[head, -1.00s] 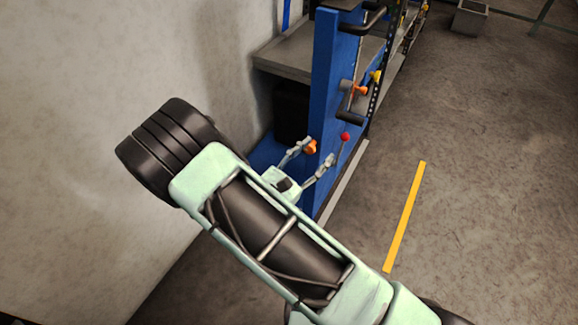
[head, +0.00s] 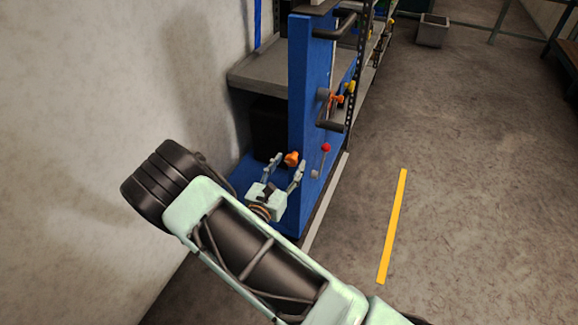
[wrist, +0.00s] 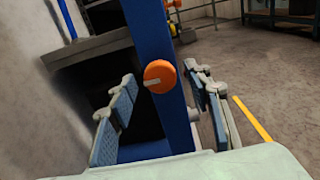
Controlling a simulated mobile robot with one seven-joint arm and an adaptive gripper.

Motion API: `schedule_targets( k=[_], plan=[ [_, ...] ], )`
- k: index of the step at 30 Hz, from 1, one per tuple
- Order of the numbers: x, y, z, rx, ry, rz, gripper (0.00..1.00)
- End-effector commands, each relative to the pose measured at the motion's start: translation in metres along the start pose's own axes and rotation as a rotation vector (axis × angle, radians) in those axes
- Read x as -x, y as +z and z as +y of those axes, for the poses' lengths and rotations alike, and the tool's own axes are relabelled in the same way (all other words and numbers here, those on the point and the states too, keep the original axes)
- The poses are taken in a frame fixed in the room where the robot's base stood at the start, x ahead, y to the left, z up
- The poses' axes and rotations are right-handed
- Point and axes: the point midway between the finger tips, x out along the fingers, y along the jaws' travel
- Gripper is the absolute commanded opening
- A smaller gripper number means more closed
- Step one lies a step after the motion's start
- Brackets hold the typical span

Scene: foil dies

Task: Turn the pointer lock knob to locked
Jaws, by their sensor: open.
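An orange round knob (head: 291,158) sits on the narrow edge of the blue upright panel (head: 305,100). In the wrist view the knob (wrist: 162,70) shows a pale pointer mark at its lower left, pointing roughly left. No lock marking is readable. My gripper (head: 288,165) is open, with its fingertips on either side of the knob in the head view. In the wrist view the open fingers (wrist: 159,80) also flank the knob, with visible gaps. I cannot tell whether the tips reach its depth.
A lever with a red ball (head: 326,147) stands on the panel's right face, close to my right finger. Above it are a black handle (head: 333,126) and an orange part (head: 337,99). A grey shelf (head: 265,73) lies behind left.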

Motion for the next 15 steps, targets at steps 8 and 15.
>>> schedule_targets(
  k=[8, 15],
  plan=[
    [-0.0068, 0.0004, -0.0001, 0.000, 0.000, 0.000, 0.46],
    [-0.0065, 0.0003, -0.0002, 0.000, 0.000, 0.000, 0.30]
  ],
)
